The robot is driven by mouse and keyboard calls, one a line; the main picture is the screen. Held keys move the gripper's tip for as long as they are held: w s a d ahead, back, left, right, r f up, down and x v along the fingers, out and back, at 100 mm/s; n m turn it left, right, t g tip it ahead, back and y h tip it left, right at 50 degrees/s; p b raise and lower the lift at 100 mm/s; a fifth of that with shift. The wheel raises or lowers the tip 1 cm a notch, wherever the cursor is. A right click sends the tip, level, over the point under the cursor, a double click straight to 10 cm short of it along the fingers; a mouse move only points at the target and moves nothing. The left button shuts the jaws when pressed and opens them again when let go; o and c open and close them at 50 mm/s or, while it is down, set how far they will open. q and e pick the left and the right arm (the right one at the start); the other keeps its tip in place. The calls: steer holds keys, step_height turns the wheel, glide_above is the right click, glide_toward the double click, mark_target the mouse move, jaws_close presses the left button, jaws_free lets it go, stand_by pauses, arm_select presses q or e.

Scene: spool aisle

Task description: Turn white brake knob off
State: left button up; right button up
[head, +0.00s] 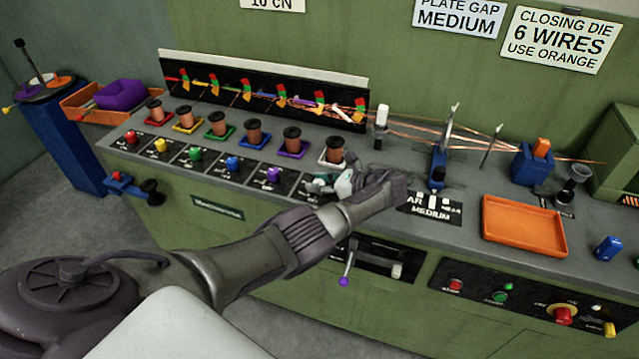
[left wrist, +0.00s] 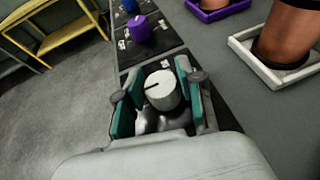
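The white brake knob (left wrist: 161,91) is a short cylinder with a dark pointer line on top, pointing left in the left wrist view. My left gripper (left wrist: 160,88) has its teal pads on either side of the knob, with narrow gaps seeming to remain between pads and knob. My right gripper is not in view.
The purple knob (head: 273,175) is left of my gripper, with blue (head: 232,163), green, yellow and red knobs farther along. Copper spools stand behind them. An orange tray (head: 524,226) lies to the right. A purple-tipped crank (head: 345,281) hangs below the counter front.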

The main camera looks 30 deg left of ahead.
arm_select(q)
steer(key=o, duration=0.4)
steer(key=shift+c, duration=0.2)
steer(key=v, duration=1.2)
steer(key=shift+s, duration=0.1)
